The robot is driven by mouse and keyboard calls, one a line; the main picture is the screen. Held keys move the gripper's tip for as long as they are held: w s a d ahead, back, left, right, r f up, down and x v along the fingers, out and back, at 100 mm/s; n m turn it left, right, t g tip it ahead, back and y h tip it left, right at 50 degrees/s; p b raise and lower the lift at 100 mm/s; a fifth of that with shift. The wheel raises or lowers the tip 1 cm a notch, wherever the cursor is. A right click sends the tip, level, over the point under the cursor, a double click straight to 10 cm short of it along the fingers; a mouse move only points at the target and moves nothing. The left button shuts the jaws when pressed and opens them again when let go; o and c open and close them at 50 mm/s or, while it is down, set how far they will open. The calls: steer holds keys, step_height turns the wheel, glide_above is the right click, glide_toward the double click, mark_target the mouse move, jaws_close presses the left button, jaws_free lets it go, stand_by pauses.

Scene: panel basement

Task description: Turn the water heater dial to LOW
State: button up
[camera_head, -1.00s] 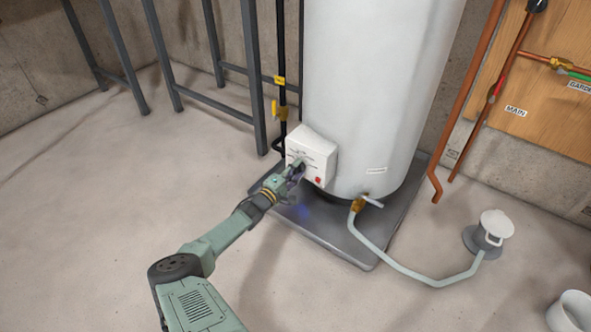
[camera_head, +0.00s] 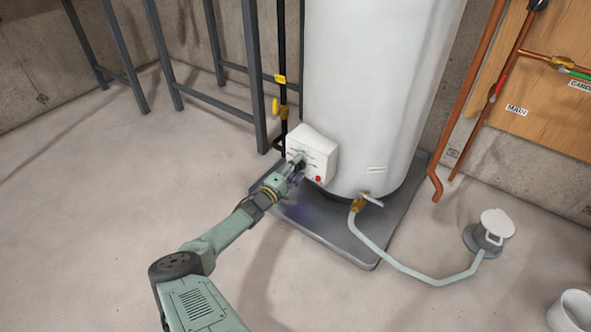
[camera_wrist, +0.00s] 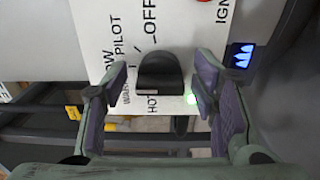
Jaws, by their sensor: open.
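The white water heater (camera_head: 375,90) stands upright with a white control box (camera_head: 322,152) low on its front. In the wrist view the control panel (camera_wrist: 190,45) carries a black dial (camera_wrist: 160,73). Printed words around it include PILOT, OFF, HOT and IGN, with LOW and WARM partly covered by a finger. My gripper (camera_wrist: 161,80) is open, one finger on each side of the dial, with gaps showing between pads and dial. I cannot tell which mark the dial points to. In the head view my gripper (camera_head: 295,168) is at the box front and hides the dial.
A red button (camera_head: 318,179) sits low on the box, and a small blue flame window (camera_wrist: 242,55) shows near the right finger. A dark pipe with a yellow valve handle (camera_head: 275,107) stands left of the box. A drain hose (camera_head: 400,268) runs right.

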steer(key=v, duration=1.2)
